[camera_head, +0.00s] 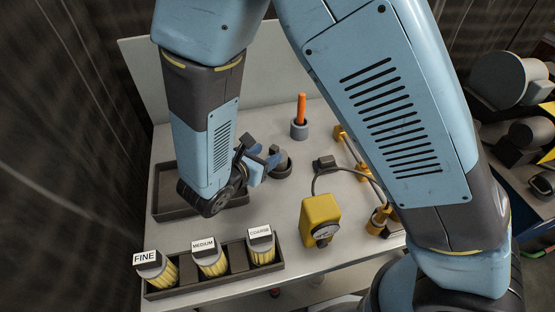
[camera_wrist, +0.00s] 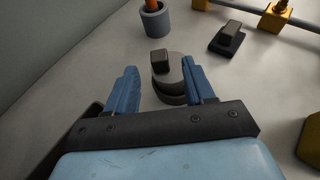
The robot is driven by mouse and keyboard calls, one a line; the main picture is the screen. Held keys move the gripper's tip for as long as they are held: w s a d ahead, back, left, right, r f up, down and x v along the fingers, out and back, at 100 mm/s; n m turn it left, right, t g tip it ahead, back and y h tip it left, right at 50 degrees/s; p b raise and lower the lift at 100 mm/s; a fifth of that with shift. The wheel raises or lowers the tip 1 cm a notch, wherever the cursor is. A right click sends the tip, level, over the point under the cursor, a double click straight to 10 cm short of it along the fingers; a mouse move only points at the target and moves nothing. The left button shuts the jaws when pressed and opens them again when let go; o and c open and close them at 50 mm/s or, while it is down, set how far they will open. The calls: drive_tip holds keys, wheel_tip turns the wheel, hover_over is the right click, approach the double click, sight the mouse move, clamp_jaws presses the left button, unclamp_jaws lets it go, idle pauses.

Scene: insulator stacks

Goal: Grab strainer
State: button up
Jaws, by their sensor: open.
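My gripper (camera_head: 262,163) is open above the back middle of the table. In the wrist view, its two blue fingers (camera_wrist: 160,78) stand apart with nothing gripped. A dark grey round piece with a block-shaped knob (camera_wrist: 172,88) lies between and just beyond the fingers, nearer the right one. It also shows in the head view (camera_head: 284,168), partly hidden by the gripper. I cannot tell whether this is the strainer. Three yellow ribbed cartridges stand in a dark rack at the front: FINE (camera_head: 157,268), MEDIUM (camera_head: 211,260) and COARSE (camera_head: 261,249).
An orange stick stands in a grey cup (camera_head: 299,130) behind the gripper. A yellow gauge box (camera_head: 320,218) and yellow pipe fittings (camera_head: 378,221) are to the right. A dark shallow tray (camera_head: 166,205) lies left, under my arm. A panel (camera_head: 140,85) closes the back.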

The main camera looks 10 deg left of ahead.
drive_tip(key=shift+x, duration=1.15)
drive_tip(key=shift+c, duration=0.4)
clamp_jaws()
